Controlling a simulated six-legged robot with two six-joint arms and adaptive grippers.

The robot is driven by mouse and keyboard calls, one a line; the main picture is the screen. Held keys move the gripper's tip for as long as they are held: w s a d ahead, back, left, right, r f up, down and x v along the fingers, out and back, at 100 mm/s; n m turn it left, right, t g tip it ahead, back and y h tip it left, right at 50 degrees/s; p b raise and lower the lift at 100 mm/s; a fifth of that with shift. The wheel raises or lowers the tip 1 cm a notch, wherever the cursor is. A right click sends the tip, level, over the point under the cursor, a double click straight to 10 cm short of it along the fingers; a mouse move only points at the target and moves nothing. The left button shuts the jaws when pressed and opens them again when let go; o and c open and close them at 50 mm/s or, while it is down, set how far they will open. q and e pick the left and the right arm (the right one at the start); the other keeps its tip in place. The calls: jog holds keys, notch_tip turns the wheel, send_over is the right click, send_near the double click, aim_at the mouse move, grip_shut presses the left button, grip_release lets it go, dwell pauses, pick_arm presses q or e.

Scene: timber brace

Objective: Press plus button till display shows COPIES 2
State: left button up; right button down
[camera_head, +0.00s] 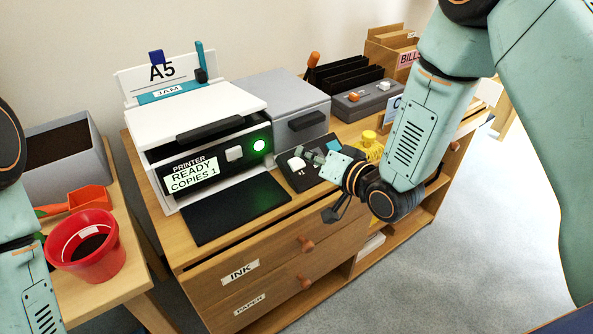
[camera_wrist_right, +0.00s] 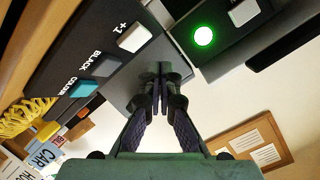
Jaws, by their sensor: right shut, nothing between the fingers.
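The printer (camera_head: 205,135) stands on the wooden cabinet. Its display (camera_head: 192,175) reads READY, COPIES 1. The button panel (camera_head: 309,179) lies to the right of the printer's front. Its white plus button, marked +1, shows in the head view (camera_head: 296,163) and in the right wrist view (camera_wrist_right: 136,37). BLACK (camera_wrist_right: 106,65) and COLOR (camera_wrist_right: 83,88) buttons sit beside it. My right gripper (camera_head: 309,153) is over the panel, close to the plus button; in the right wrist view (camera_wrist_right: 160,70) its fingers are together and empty, apart from the button in the picture. My left gripper is out of view.
A green light (camera_head: 259,144) glows on the printer front. A black tray (camera_head: 240,207) lies before it. A yellow coiled cord (camera_head: 369,148) lies right of the panel. A grey box (camera_head: 368,102) stands behind. A red pot (camera_head: 86,246) is on the left table.

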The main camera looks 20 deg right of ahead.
aim_at(297, 163)
jog(key=shift+w+f+b, duration=0.4)
jog(key=shift+w+f, duration=0.1)
jog(key=shift+f, duration=0.35)
jog(key=shift+a, duration=0.1)
dwell(0.8)
jog(key=shift+w+f, duration=0.2)
jog(key=shift+f, duration=0.2)
